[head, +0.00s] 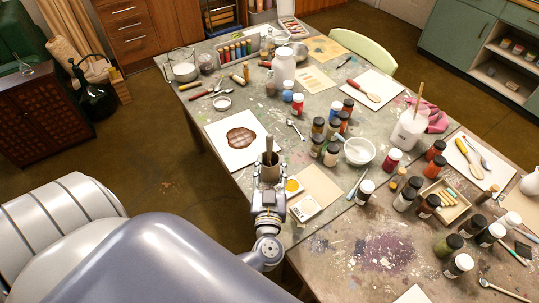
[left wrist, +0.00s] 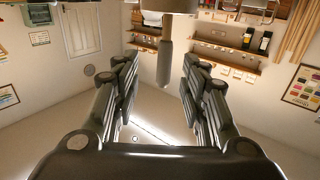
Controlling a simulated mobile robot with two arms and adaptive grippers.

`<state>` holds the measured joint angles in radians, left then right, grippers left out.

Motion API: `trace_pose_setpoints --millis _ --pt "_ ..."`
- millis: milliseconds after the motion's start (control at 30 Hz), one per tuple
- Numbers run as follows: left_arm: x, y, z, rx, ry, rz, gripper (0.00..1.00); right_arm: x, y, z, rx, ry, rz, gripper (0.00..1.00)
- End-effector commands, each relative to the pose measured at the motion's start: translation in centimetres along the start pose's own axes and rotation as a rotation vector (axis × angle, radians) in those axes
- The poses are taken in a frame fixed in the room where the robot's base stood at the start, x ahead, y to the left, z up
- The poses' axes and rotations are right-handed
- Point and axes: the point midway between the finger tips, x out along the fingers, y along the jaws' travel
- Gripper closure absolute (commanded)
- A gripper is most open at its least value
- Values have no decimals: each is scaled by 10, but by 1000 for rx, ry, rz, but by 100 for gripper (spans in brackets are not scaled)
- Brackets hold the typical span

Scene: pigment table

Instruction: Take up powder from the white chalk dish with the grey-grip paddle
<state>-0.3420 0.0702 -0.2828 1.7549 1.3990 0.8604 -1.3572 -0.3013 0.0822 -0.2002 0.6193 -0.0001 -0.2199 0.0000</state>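My right gripper is not in view.
A white sheet with a brown patch (head: 241,138) lies left of the gripper. Several dark-capped jars (head: 332,155) crowd the table's middle. The near table part beyond the card is clearer.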

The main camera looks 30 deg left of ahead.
Motion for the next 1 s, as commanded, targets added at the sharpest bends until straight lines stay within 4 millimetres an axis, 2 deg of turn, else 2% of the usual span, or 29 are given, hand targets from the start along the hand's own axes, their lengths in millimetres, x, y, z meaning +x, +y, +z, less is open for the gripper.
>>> trace_pose_setpoints --millis 100,333,600,900,967,1000 --pt "18 1 -2 0 2 3 60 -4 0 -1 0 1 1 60" --pt "36 -2 -2 0 2 4 60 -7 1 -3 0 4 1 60" --pt "74 -7 -2 -1 2 4 60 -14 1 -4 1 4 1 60" --pt "79 -7 -1 -2 0 4 60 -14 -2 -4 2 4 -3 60" --pt "79 -7 -1 -2 0 4 71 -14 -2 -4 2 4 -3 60" --pt "79 -7 -1 -2 0 4 80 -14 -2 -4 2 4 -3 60"
